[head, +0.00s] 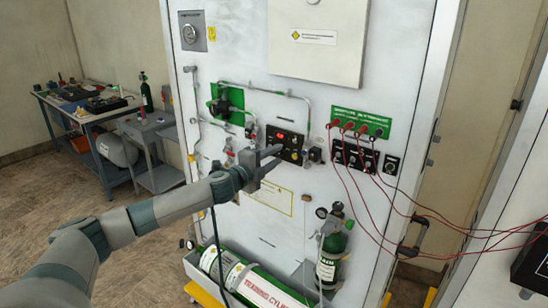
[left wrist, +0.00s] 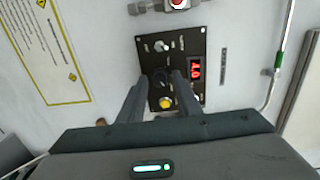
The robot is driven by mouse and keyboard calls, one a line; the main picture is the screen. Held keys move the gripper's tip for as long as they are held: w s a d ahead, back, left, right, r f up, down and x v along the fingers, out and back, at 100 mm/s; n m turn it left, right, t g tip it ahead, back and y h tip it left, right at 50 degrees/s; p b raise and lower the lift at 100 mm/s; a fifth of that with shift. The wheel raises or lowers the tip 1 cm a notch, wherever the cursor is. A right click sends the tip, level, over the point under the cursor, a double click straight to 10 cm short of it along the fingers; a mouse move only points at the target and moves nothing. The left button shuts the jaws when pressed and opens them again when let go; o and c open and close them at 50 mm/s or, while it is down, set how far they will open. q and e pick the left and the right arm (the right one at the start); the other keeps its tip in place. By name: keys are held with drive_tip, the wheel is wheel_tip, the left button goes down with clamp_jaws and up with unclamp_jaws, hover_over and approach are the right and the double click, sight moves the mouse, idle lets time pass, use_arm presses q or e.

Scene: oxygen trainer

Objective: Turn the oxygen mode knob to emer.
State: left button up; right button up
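A small black control panel (head: 291,140) with a lit red display is on the white trainer board, and it fills the middle of the left wrist view (left wrist: 183,42). My left gripper (head: 272,155) is in front of it, partly covering it in the head view. In the left wrist view its two fingers (left wrist: 159,82) are apart, with a dark round knob (left wrist: 158,77) showing between their tips. I cannot tell whether the fingers touch it. Its setting and the labels are too small to read. My right gripper is not in view.
The red display (left wrist: 195,69), a yellow button (left wrist: 166,102) and a silver switch (left wrist: 162,46) are close around the fingers. A metal pipe (left wrist: 278,70) runs at the right. Red cables (head: 352,180) hang right of the panel. A green cylinder (head: 331,250) stands below.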

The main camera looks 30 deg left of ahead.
use_arm(q)
drive_tip(key=shift+s, duration=0.1)
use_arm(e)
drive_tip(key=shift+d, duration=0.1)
